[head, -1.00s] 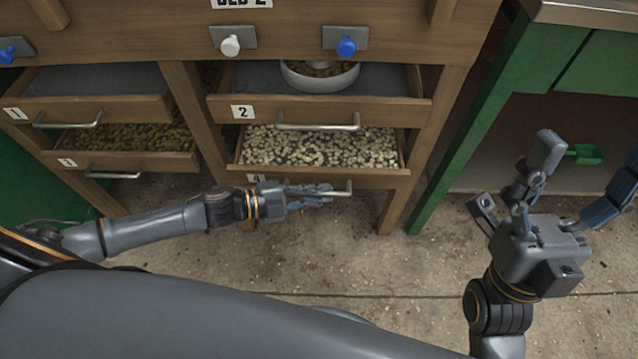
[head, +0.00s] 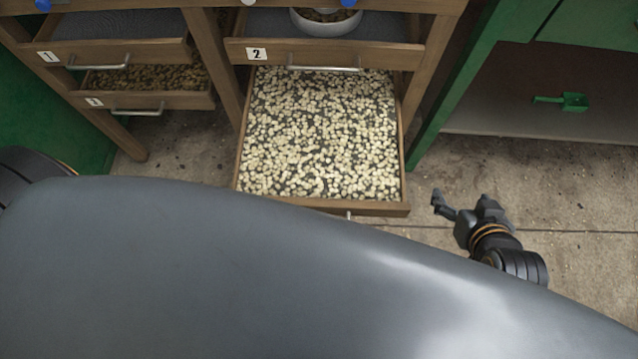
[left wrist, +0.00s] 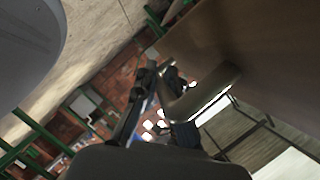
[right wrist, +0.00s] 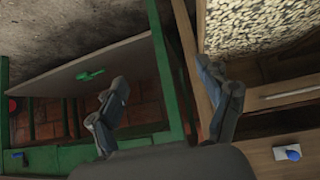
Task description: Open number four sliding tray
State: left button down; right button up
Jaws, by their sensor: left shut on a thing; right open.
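The number four tray (head: 325,140) is the lower one in the right column. It is pulled far out under the tray labelled 2 (head: 330,52) and is full of pale beans. Its front and number label are mostly hidden behind my own body; a bit of its handle (head: 348,215) shows. In the left wrist view my left gripper (left wrist: 165,95) is shut on the metal handle (left wrist: 205,92) at the tray's wooden front. The head view does not show this gripper. My right gripper (head: 458,203) is open and empty, to the right of the tray and apart from it.
Trays 1 (head: 110,52) and 3 (head: 150,99) on the left are partly open. A white bowl (head: 325,22) sits in tray 2. Concrete floor (head: 490,160) is clear between.

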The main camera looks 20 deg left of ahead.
pick_arm(q)
jog(key=s+d+p, duration=0.1)
jog(key=s, duration=0.5)
jog(key=shift+d, duration=0.35)
pick_arm(e)
jog(key=s+d+f+g+h, duration=0.1)
jog(key=s+d+f+g, duration=0.1)
jog(key=s, duration=0.5)
jog(key=shift+s+d+f+g, duration=0.25)
jog(key=shift+f+g, duration=0.4)
jog(key=shift+g, duration=0.45)
pick_arm(q)
jog(key=c, duration=1.4)
grip_release()
jog(key=v, duration=1.2)
